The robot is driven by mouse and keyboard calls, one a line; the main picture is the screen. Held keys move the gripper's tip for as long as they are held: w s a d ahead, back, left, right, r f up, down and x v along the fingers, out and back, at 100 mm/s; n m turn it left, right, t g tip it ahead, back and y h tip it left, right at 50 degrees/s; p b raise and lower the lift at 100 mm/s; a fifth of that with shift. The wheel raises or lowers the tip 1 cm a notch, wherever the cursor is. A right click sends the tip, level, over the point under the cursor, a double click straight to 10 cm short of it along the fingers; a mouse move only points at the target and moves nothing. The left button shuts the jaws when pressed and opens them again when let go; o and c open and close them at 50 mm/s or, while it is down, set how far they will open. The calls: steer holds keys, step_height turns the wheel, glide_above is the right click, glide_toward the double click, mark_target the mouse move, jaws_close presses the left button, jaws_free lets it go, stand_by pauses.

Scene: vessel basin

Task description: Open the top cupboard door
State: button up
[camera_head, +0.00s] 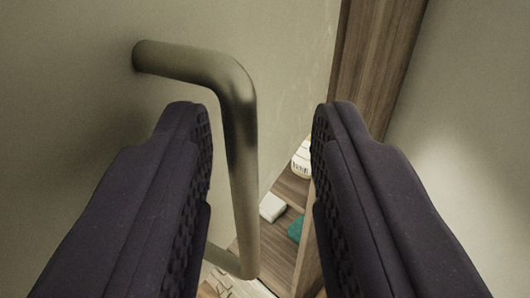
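The cupboard door (60,100) is a pale greenish-grey panel filling the left of the view. Its bent metal bar handle (243,170) curves out from the panel and runs down the middle of the view. The door stands ajar, and the cupboard's inside shows through the gap to the right of the handle. My gripper (265,110) is open, with one dark ridged finger on each side of the handle. The bar is nearer the left finger and clear of the right one. I cannot tell whether it touches the left finger.
Inside are wooden shelves (288,190) with a white jar (302,160), a white box (272,207) and a teal item (296,229). A wooden cupboard edge (375,60) stands at upper right, beside a pale wall or panel (465,130).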

steer(key=s+b, duration=0.1)
steer(key=s, duration=0.6)
steer(key=shift+s+a, duration=0.15)
steer(key=shift+a, duration=0.1)
